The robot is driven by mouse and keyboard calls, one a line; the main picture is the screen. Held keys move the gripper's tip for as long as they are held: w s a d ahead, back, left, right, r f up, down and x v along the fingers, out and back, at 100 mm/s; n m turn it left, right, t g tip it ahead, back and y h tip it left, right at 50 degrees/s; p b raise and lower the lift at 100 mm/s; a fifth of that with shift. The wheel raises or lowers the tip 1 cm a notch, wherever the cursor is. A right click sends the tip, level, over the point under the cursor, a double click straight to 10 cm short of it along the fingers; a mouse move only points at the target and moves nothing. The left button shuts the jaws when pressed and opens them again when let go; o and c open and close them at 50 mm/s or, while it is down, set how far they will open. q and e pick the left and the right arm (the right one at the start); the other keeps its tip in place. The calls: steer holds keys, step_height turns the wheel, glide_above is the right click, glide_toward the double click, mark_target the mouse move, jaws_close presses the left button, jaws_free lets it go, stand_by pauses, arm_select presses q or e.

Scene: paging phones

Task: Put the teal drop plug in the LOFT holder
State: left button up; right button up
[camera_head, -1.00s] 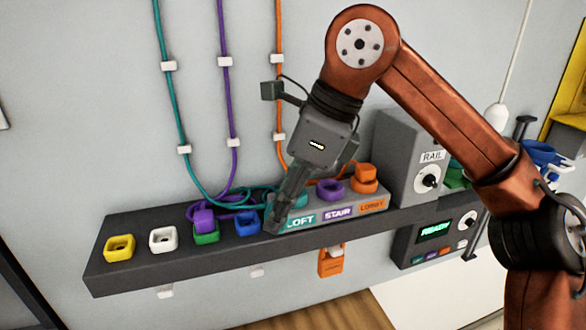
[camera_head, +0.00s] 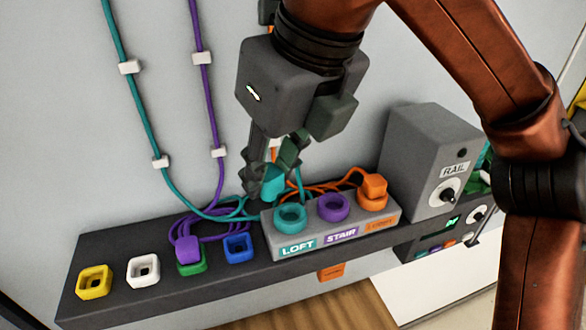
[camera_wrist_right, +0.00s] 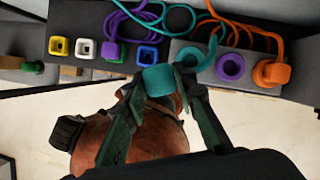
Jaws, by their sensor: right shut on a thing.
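The teal drop plug (camera_head: 274,183) is held between the fingers of my right gripper (camera_head: 272,178), above and behind the LOFT holder. In the right wrist view the plug (camera_wrist_right: 159,79) sits between the fingertips of my gripper (camera_wrist_right: 160,85), with its teal cord trailing from it. The LOFT holder is a teal ring (camera_head: 291,218) at the left end of the grey block, above its teal LOFT label (camera_head: 298,249). In the right wrist view the holder (camera_wrist_right: 190,58) is partly hidden by a finger. My left gripper is not in view.
The purple STAIR ring (camera_head: 334,207) looks empty. An orange plug (camera_head: 374,184) sits in the LOBBY ring. Yellow (camera_head: 94,281), white (camera_head: 143,271), green and blue (camera_head: 239,248) sockets line the shelf; a purple plug (camera_head: 187,249) sits in the green one. A grey RAIL box (camera_head: 430,150) stands right.

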steer(key=w+f, duration=0.1)
steer(key=w+d+f, duration=0.1)
steer(key=w+f, duration=0.1)
steer(key=w+d+f, duration=0.1)
steer(key=f, duration=0.1)
steer(key=shift+w+d+f+p, duration=0.15)
steer(key=shift+d+p, duration=0.1)
steer(key=shift+p, duration=0.15)
steer(key=f, duration=0.4)
steer(key=shift+w+d, duration=0.25)
steer(key=shift+w, duration=0.1)
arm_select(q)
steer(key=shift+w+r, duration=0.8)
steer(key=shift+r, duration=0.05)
arm_select(e)
steer(key=shift+f, duration=0.1)
steer(key=shift+f, duration=0.3)
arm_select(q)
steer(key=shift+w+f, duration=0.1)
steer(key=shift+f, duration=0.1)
arm_select(e)
steer(key=o, duration=1.2)
steer(key=shift+c, duration=0.2)
steer(key=shift+r, duration=0.15)
